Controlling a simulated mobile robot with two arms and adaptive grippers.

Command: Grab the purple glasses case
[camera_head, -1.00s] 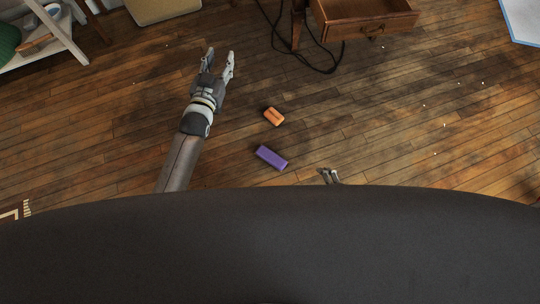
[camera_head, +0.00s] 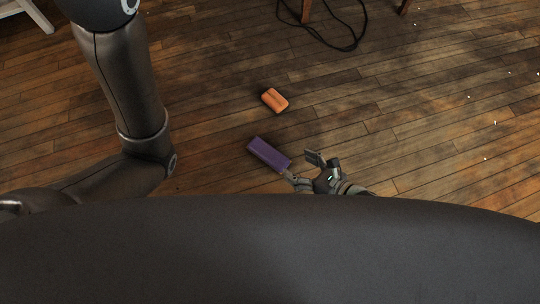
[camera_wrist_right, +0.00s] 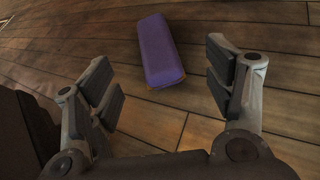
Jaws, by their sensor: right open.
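The purple glasses case (camera_head: 268,154) lies on the wooden floor in front of my base. It also shows in the right wrist view (camera_wrist_right: 160,50), beyond and between the open fingers. My right gripper (camera_head: 302,170) is open and empty, close to the case's near right end in the head view; it also shows in the right wrist view (camera_wrist_right: 165,92). I cannot tell whether a fingertip touches the case. My left arm reaches up the left side of the head view, and its gripper is out of view.
An orange case-like object (camera_head: 275,100) lies on the floor a little beyond the purple case. A black cable (camera_head: 340,42) lies near wooden furniture legs at the top. A white furniture leg (camera_head: 38,15) stands at top left. The floor at right is mostly clear.

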